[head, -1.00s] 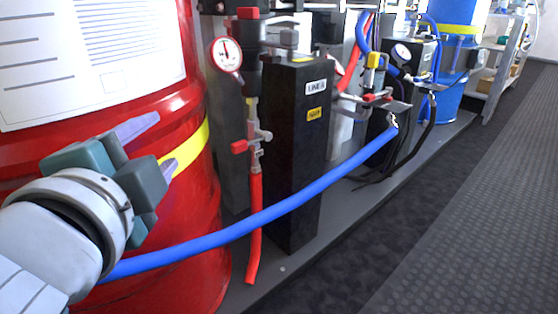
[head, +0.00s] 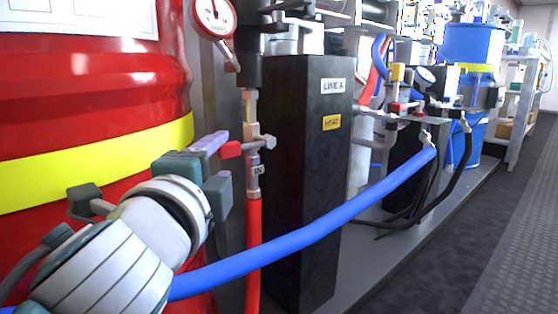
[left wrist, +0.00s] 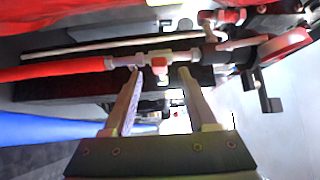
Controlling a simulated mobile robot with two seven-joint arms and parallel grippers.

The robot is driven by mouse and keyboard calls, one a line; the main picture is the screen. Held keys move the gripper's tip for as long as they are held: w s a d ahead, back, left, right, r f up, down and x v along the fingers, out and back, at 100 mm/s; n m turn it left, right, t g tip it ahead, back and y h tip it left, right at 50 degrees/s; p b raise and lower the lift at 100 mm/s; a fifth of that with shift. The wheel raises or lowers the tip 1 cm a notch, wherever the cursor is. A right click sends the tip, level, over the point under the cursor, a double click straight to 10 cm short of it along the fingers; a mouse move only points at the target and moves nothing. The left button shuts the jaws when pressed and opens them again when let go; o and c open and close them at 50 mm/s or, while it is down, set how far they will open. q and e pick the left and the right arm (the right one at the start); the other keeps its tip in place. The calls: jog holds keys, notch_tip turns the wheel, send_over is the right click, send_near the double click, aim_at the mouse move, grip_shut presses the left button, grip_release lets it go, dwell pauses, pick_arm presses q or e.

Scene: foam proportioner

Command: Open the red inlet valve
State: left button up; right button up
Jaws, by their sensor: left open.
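The red inlet valve has a small red handle (head: 231,150) on a pale fitting (head: 255,143), above a red hose (head: 253,250). My left gripper (head: 223,158) is open just left of this handle, its fingers pointing toward it. In the left wrist view the two fingertips of the left gripper (left wrist: 159,74) are apart, and the red handle (left wrist: 160,66) shows between them. Nothing is gripped; I cannot tell whether the fingers touch the handle. My right gripper is not in view.
A big red drum (head: 95,120) with a yellow band stands at left, close to my arm. A black box (head: 305,180) labelled LINE A stands right of the valve. A blue hose (head: 300,235) crosses in front. A gauge (head: 214,14) sits above. Open floor (head: 510,240) lies at right.

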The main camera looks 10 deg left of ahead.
aim_at(227, 152)
pick_arm(q)
jog(key=shift+w+a+b, duration=0.15)
jog(key=shift+w+b, duration=0.15)
jog(key=shift+w, duration=0.65)
jog(key=shift+w+a+b, duration=0.1)
jog(key=shift+w+b, duration=0.15)
jog(key=shift+w, duration=0.65)
grip_shut()
